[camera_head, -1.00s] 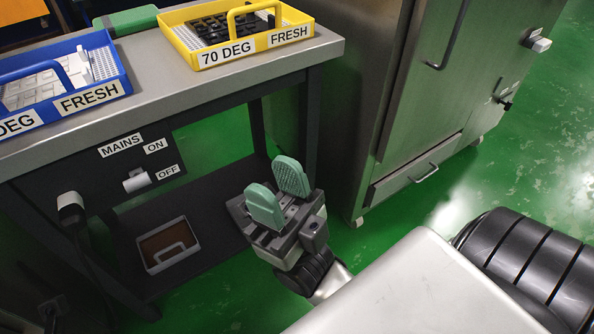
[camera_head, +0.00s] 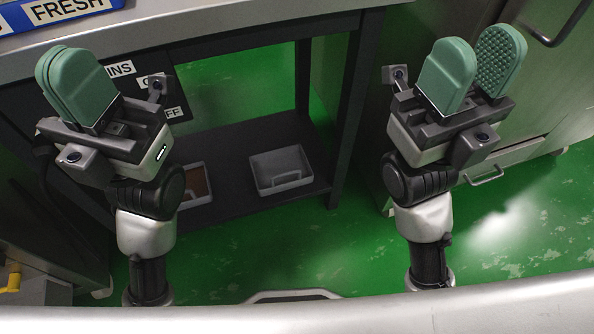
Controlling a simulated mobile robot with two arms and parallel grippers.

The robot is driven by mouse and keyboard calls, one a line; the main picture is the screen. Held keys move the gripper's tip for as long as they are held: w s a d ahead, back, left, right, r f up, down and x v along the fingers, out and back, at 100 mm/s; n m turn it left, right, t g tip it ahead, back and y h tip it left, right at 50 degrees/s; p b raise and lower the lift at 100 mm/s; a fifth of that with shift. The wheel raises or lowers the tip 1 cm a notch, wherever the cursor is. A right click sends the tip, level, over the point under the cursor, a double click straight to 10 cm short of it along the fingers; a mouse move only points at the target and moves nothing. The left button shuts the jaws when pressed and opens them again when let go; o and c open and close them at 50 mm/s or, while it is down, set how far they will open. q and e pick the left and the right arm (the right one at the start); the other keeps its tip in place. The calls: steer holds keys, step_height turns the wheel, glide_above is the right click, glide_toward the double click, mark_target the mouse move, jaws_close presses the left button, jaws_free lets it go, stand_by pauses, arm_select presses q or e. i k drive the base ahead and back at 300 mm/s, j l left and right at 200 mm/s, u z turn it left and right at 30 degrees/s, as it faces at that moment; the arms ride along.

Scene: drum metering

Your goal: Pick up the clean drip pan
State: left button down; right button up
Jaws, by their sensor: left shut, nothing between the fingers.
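The clean drip pan (camera_head: 280,163) is an empty grey open tray with a handle at its front. It sits on the dark lower shelf of the bench. A second drip pan (camera_head: 197,201) with brown contents sits left of it, partly hidden behind my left arm. My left gripper (camera_head: 77,82) is shut and empty, raised at the upper left, well apart from both pans. My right gripper (camera_head: 474,70) is open and empty, raised at the right in front of the steel cabinet.
The lower shelf (camera_head: 232,140) has bare room around the clean pan. A dark bench leg (camera_head: 357,95) stands right of it. The bench top (camera_head: 240,22) overhangs the shelf, with a blue FRESH tray (camera_head: 40,14) at its left. A steel cabinet (camera_head: 530,120) stands at right.

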mark_target(286, 168)
steer(key=l, duration=1.9)
